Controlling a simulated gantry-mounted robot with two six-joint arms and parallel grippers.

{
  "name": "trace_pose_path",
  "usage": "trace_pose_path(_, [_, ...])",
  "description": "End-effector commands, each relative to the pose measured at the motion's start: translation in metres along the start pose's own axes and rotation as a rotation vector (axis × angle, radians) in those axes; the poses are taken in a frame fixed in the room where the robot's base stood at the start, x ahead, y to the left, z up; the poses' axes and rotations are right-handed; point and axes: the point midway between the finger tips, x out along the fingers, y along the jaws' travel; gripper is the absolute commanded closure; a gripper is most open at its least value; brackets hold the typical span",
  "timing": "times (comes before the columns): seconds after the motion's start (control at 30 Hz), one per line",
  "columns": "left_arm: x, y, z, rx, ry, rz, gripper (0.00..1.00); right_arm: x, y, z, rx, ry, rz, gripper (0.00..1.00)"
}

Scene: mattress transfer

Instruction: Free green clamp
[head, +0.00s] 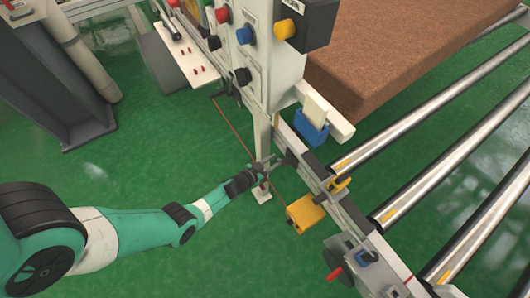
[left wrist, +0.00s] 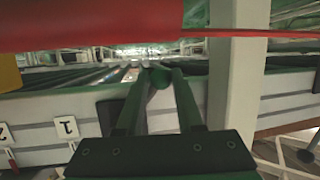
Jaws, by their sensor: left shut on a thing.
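In the left wrist view, a small rounded green part of the green clamp (left wrist: 159,76) sits between the tips of my two dark green fingers. My left gripper (left wrist: 157,72) is shut on it. In the head view my left gripper (head: 264,165) is at the side of the conveyor frame, just beside a pale support post. The clamp is too small and too covered by the gripper to make out clearly in the head view. My right gripper is in neither view.
A thin red cord (head: 238,133) runs close past the gripper. The white post (left wrist: 236,85) stands right beside the fingers. A brown mattress (head: 400,50) lies on the rollers.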

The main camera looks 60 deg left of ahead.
Motion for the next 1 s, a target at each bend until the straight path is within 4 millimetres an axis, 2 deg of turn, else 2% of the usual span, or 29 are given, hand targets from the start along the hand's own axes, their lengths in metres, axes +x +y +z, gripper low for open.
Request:
trace_pose_path(0.03, [0.0,0.001,-0.004,-0.031,0.001,0.009,1.0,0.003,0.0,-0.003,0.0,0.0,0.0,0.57])
trace_pose_path(0.33, [-0.002,0.002,0.004,-0.152,-0.02,0.035,1.0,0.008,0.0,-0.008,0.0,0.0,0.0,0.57])
trace_pose_path(0.87, [-0.002,0.003,0.006,-0.178,-0.022,0.042,1.0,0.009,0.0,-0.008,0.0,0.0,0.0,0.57])
trace_pose_path(0.9, [-0.002,0.003,0.006,-0.178,-0.022,0.042,0.63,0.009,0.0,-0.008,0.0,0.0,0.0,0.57])
trace_pose_path(1.0, [-0.003,0.003,0.006,-0.177,-0.024,0.041,0.45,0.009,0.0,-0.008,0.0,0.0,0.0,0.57])
